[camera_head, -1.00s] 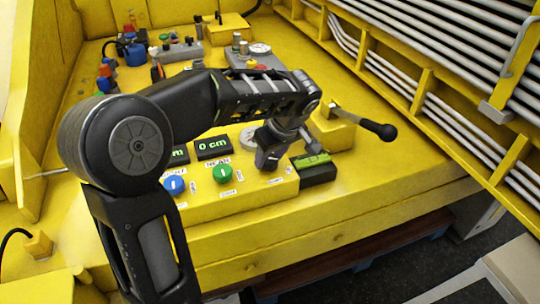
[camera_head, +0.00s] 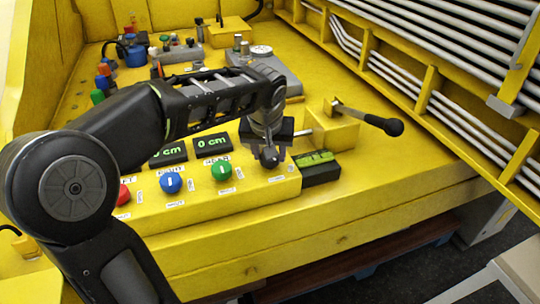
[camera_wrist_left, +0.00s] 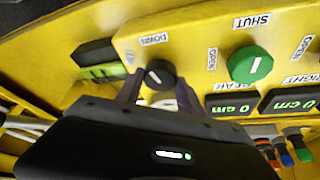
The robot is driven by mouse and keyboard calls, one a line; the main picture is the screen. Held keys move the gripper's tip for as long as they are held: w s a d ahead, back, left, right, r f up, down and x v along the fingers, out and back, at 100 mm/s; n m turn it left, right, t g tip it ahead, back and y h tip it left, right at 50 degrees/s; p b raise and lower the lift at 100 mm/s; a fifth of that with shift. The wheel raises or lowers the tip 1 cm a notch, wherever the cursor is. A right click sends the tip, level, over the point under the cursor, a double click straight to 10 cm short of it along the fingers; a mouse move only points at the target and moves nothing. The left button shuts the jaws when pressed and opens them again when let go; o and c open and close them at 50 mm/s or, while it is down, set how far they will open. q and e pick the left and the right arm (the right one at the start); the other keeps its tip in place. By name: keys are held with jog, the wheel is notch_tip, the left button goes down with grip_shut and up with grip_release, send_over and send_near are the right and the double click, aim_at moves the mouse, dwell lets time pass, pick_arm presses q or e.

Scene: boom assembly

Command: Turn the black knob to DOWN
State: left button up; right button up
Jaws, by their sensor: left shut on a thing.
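The black knob (camera_wrist_left: 160,74) sits on the yellow panel and carries a short slanted white mark. A DOWN label (camera_wrist_left: 154,39) is just above it in the wrist view. My left gripper (camera_wrist_left: 160,88) is shut on the knob, with one dark finger on each side of it. In the head view my left gripper (camera_head: 269,150) reaches down to the right end of the yellow control box and hides most of the knob there. The right gripper is not in view.
A green knob (camera_head: 222,170) marked SHUT and OPEN, a blue knob (camera_head: 170,182) and a red knob (camera_head: 122,194) line the box to the left. Displays reading 0 cm (camera_head: 212,143) stand behind them. A black-handled lever (camera_head: 372,120) sticks out at the right.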

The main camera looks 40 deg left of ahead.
pick_arm(q)
jog(key=shift+a+m+t+h, duration=0.1)
jog(key=shift+m+t+h, duration=0.4)
jog(key=shift+m, duration=1.4)
jog(key=shift+g+h, duration=0.3)
jog(key=o, duration=1.4)
jog(key=shift+r, duration=0.1)
jog(key=v, duration=0.7)
jog(key=shift+s+r, duration=0.2)
jog(key=shift+r, duration=0.05)
